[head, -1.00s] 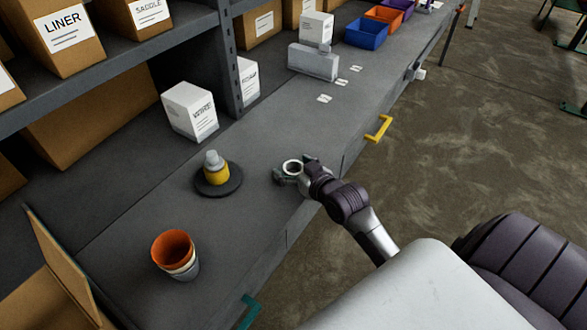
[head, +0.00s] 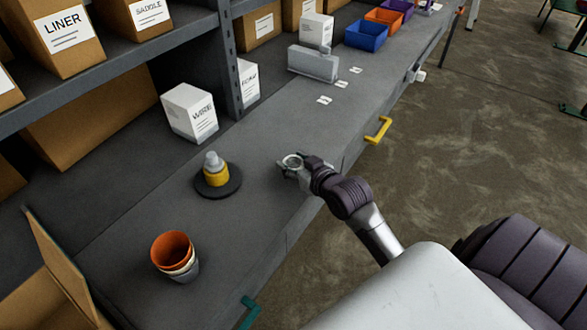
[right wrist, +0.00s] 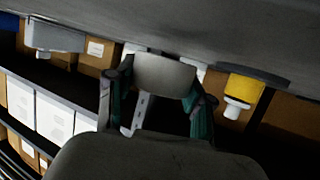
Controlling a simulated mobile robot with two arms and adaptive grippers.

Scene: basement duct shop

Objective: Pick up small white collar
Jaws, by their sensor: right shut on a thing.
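The small white collar (head: 292,161) is a short pale ring, held upright between the fingers of my right gripper (head: 290,169) at the counter's front part. In the right wrist view the collar (right wrist: 165,75) shows as a pale curved wall between two teal-padded fingers (right wrist: 153,90), which close on its sides. The head view does not clearly show how far it is above the counter. My left gripper is not in view.
A yellow and grey piece stands on a dark disc (head: 233,190) left of the gripper. Nested orange and white cups (head: 174,254) stand nearer. A white box (head: 190,112), a grey block (head: 313,64) and a blue bin (head: 366,34) stand farther back. The counter (head: 262,128) between is mostly clear.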

